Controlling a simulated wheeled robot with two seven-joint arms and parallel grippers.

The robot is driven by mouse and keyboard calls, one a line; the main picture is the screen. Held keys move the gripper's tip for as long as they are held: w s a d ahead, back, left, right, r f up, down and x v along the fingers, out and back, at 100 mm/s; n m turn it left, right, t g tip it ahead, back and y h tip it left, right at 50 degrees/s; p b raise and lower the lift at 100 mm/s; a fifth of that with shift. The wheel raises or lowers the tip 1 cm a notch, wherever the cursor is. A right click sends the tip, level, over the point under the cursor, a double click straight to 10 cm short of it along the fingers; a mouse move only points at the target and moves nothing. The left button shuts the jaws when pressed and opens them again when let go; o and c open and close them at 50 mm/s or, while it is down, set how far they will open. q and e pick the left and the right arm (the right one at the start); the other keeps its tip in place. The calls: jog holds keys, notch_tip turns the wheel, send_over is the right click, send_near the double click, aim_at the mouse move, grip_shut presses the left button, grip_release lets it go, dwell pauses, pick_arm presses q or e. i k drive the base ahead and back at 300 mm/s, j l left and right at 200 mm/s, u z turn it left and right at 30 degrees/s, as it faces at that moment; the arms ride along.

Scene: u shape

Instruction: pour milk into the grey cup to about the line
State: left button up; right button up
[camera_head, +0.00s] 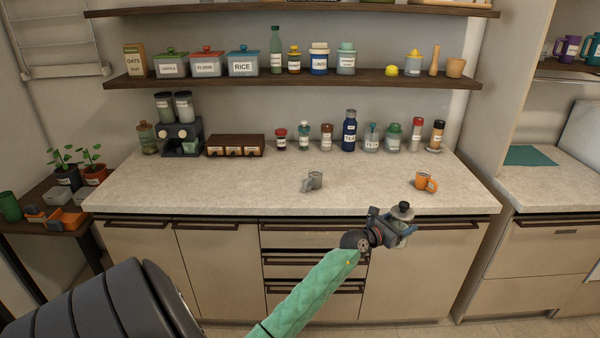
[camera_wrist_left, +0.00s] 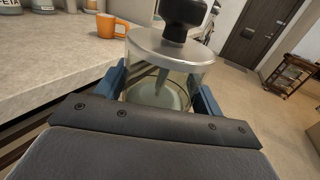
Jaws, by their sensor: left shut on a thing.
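The grey cup (camera_head: 312,181) stands upright on the counter near its middle in the head view. My left gripper (camera_head: 396,228) is in front of the counter's front edge, to the right of the grey cup and apart from it. It is shut on a glass jar (camera_head: 405,214) with a metal lid and a dark knob. In the left wrist view the jar (camera_wrist_left: 165,85) sits between the blue fingers (camera_wrist_left: 163,92), and a pale content shows low inside it. I cannot read a label on it. No line on the cup can be made out. My right gripper is not in view.
An orange mug (camera_head: 426,182) stands on the counter behind the held jar; it also shows in the left wrist view (camera_wrist_left: 112,26). Several bottles and jars line the counter's back, with a blue bottle (camera_head: 349,131) among them. The front left of the counter (camera_head: 190,190) is clear.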

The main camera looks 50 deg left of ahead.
aim_at(314, 179)
jog(key=k+u, duration=0.1)
jog(key=u, duration=1.05)
jog(key=i+l+u, duration=0.65)
jog(key=l+u, duration=0.15)
jog(key=l, duration=0.25)
